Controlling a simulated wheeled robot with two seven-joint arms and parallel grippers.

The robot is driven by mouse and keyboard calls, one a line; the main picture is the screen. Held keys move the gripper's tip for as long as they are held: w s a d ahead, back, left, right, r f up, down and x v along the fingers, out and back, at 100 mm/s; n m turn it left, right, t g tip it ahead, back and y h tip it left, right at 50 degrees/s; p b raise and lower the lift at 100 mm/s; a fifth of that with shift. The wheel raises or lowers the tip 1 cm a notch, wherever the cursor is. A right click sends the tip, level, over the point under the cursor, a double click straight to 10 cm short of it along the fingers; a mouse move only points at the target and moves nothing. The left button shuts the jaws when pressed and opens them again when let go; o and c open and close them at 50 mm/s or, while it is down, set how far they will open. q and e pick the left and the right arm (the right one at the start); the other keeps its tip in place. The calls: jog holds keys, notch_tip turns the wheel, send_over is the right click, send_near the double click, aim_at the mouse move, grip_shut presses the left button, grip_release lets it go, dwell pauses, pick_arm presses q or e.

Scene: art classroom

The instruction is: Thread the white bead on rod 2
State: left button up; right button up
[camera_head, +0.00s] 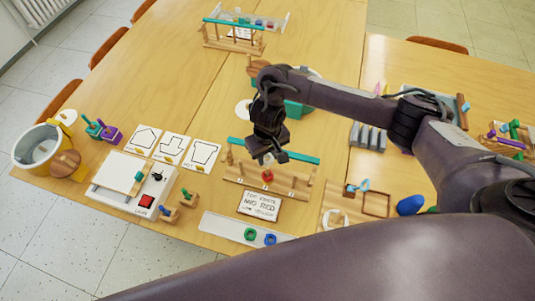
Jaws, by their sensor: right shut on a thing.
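The wooden rod stand (290,188) is near the middle of the table, with a teal bar (300,157) along its back. A red bead (267,176) sits low at a middle rod, whose upper part is hidden by my gripper. My right gripper (268,157) reaches down over this rod. It is shut on a small pale thing, seemingly the white bead (268,159), mostly hidden between the fingers, just above the red bead. I cannot tell whether the white bead is around the rod or apart from it. My left gripper is out of view.
A shallow tray (222,223) in front holds a green bead (250,233) and a blue bead (270,239). A lettered card (260,206) lies between tray and stand. A white box with a red button (146,199) stands left. My right arm covers much of the right side.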

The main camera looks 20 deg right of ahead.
notch_tip(320, 180, down, 3)
jog(key=shift+r+b, duration=0.2)
jog(key=shift+b, duration=1.05)
pick_arm(q)
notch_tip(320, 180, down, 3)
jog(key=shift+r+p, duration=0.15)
jog(key=shift+p, duration=0.2)
pick_arm(e)
jog(key=shift+r, duration=0.25)
pick_arm(q)
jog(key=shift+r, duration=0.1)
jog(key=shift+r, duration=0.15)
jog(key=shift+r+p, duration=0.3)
jog(key=shift+p, duration=0.2)
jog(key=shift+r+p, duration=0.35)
pick_arm(e)
jog(key=shift+f, duration=0.1)
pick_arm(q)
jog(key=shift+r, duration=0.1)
pick_arm(e)
jog(key=shift+f, duration=0.5)
pick_arm(q)
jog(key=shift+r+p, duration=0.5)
jog(key=shift+p, duration=0.1)
pick_arm(e)
jog(key=shift+f, duration=0.35)
